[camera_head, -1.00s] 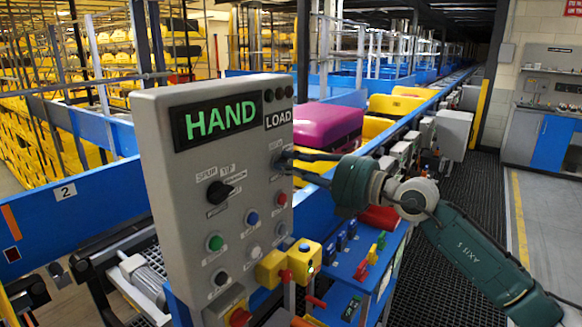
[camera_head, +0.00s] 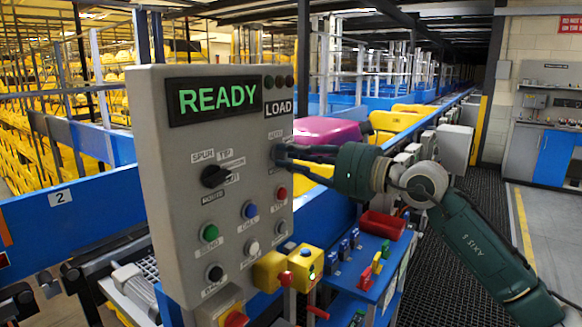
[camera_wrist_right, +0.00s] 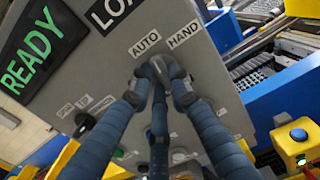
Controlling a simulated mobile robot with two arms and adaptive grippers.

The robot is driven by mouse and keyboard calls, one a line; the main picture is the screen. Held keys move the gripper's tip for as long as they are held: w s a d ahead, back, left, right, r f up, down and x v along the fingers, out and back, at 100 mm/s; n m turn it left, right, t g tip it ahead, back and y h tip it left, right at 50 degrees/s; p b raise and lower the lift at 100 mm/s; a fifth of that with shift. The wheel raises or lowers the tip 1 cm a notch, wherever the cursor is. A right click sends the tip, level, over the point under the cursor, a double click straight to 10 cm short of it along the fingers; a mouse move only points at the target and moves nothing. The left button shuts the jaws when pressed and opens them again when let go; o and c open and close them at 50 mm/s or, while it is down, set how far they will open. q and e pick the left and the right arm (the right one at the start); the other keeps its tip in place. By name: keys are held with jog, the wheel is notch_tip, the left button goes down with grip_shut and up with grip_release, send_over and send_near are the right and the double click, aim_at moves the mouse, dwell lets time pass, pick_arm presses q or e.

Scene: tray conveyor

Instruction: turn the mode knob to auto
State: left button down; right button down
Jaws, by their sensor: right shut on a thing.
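The mode knob (camera_wrist_right: 158,69) is a small grey knob on the upper right of the grey control panel (camera_head: 150,190). AUTO and HAND labels (camera_wrist_right: 165,39) stand above it in the wrist view. My right gripper (camera_head: 281,154) is shut on the knob, its dark fingers around it; they also show in the wrist view (camera_wrist_right: 160,80) and partly hide the knob. The knob's exact pointing is hard to tell. The panel display (camera_head: 218,97) reads READY in green, with a LOAD label beside it. My left gripper is not in view.
A black selector (camera_head: 214,176) and several buttons sit lower on the panel. A yellow button box (camera_head: 305,262) and a blue shelf (camera_head: 350,275) with small levers and a red bin (camera_head: 383,225) lie below my right arm. Conveyors with coloured trays run behind.

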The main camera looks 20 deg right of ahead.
jog(key=shift+f+n+b, duration=0.15)
jog(key=shift+n+b, duration=0.35)
jog(key=shift+n, duration=0.3)
jog(key=c, duration=1.6)
grip_release()
jog(key=shift+v, duration=6)
jog(key=shift+d, duration=0.1)
